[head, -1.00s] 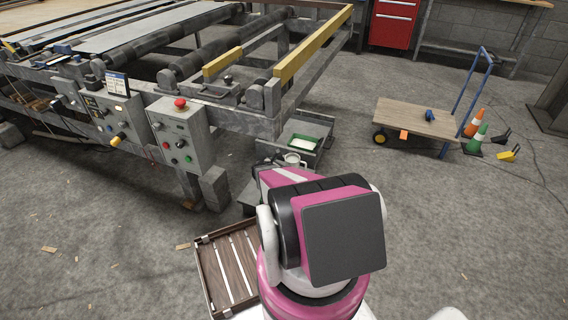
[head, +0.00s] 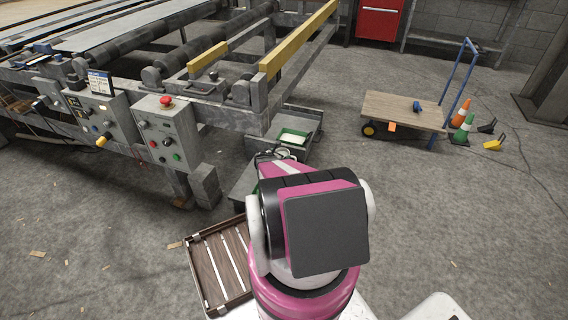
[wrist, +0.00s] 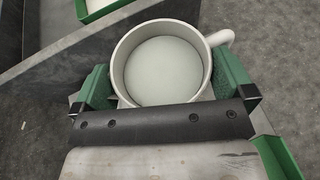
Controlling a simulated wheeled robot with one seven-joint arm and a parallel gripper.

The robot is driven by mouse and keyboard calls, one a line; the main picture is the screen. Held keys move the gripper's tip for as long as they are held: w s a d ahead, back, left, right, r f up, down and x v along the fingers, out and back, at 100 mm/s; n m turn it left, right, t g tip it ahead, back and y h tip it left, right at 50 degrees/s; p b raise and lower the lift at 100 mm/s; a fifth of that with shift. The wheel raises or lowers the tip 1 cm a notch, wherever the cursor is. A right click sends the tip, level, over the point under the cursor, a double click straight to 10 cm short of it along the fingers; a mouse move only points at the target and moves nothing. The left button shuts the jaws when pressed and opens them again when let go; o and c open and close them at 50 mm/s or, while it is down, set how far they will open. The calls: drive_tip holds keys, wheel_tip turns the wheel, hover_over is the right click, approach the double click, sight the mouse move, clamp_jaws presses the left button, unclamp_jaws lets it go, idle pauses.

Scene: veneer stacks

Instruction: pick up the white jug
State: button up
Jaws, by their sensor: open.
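The white jug (wrist: 163,62) stands upright in the wrist view, its round mouth facing the camera and its handle (wrist: 220,38) pointing to the right. In the head view only a small part of the jug (head: 283,153) shows beyond my arm. My gripper (wrist: 163,88) is open, with one green-padded finger on the left of the jug and the other on the right. The fingers straddle the jug's body close to its sides. I cannot tell whether either pad touches it. The lower part of the jug is hidden by the gripper's dark palm bar.
A green tray with white contents (head: 293,136) sits just behind the jug on a low grey metal stand. The machine frame with its control box (head: 167,133) is to the left. A slatted wooden crate (head: 218,267) lies at lower left. A flat cart (head: 400,108) and cones stand right.

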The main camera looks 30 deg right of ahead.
drive_tip(key=shift+w+d+f, duration=0.1)
drive_tip(key=shift+w+d, duration=0.05)
drive_tip(key=shift+d, duration=0.1)
drive_tip(key=c, duration=1.2)
drive_tip(key=shift+o, duration=0.2)
drive_tip(key=shift+r, duration=0.2)
drive_tip(key=w+a+r, duration=0.1)
drive_tip(key=a+r, duration=0.9)
drive_tip(key=a, duration=0.1)
drive_tip(key=shift+w+a+r, duration=0.2)
drive_tip(key=shift+w+r, duration=0.1)
drive_tip(key=shift+w, duration=0.05)
